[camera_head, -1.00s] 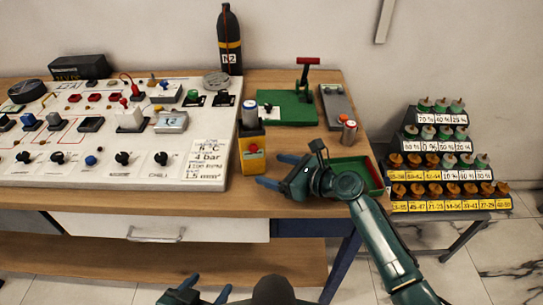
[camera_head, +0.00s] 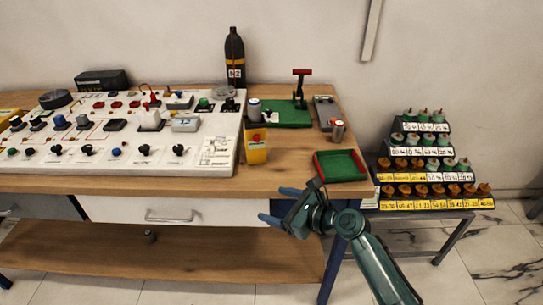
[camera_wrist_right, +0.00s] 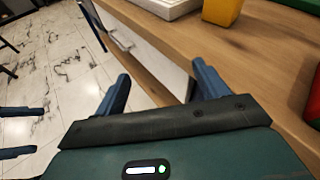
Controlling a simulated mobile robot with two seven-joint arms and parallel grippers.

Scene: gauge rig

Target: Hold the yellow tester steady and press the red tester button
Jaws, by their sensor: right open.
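The yellow tester (camera_head: 255,154) stands upright on the workbench, just right of the white panel. My right gripper (camera_head: 279,205) is open and empty in front of the bench edge, below and apart from the tester. Its spread fingers (camera_wrist_right: 161,72) show in the wrist view. Two blue fingers, apparently my left gripper's (camera_wrist_right: 20,131), are apart and empty at the left there.
The white panel (camera_head: 222,150) with switches fills the bench's left. A green-rimmed tray (camera_head: 340,166) and a small metal cylinder (camera_head: 338,131) stand right of the tester. A green plate (camera_head: 285,117) lies behind. A stepped weight rack (camera_head: 432,180) stands at right. Bare wood lies before the tester.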

